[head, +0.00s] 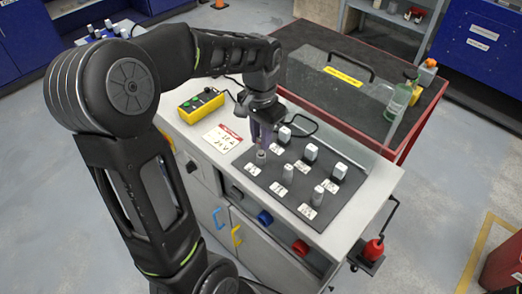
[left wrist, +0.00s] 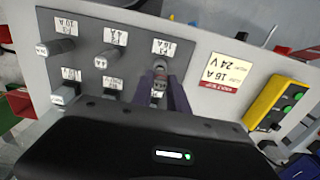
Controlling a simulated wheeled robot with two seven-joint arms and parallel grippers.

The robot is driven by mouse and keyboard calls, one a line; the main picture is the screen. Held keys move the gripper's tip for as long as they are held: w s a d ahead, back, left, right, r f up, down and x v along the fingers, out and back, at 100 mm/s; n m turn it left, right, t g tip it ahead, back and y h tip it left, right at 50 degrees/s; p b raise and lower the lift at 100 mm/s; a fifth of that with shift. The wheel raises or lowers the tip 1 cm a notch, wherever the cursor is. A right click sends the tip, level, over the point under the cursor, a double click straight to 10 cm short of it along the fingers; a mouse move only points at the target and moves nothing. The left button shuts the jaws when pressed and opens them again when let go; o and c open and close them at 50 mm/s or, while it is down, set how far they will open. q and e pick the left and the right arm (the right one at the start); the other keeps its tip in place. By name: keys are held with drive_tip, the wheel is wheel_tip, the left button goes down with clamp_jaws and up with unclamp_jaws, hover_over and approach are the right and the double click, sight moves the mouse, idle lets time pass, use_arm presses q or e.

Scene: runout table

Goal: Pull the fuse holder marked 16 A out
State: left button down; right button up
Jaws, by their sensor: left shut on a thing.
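The grey fuse holder by the 16 A label (left wrist: 168,48) is the front-left one on the dark panel (head: 262,184); this fuse holder (head: 261,158) shows below my fingers in the head view. My left gripper (head: 262,143) comes down over it from above. In the left wrist view, the purple fingers of the left gripper (left wrist: 163,80) stand on both sides of the fuse holder (left wrist: 159,65), shut on it. The fingers hide part of it, and I cannot tell whether it is still seated. My right gripper is not in view.
Other fuse holders stand close by: a grey one (head: 288,172) to the right and a white-topped one (head: 284,134) behind. A warning card (head: 222,138) and yellow button box (head: 201,105) lie to the left. A red cart (head: 412,133) with bottles stands behind.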

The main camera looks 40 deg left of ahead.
use_arm(q)
drive_tip(key=shift+r+p, duration=0.9)
drive_tip(key=shift+r, duration=0.4)
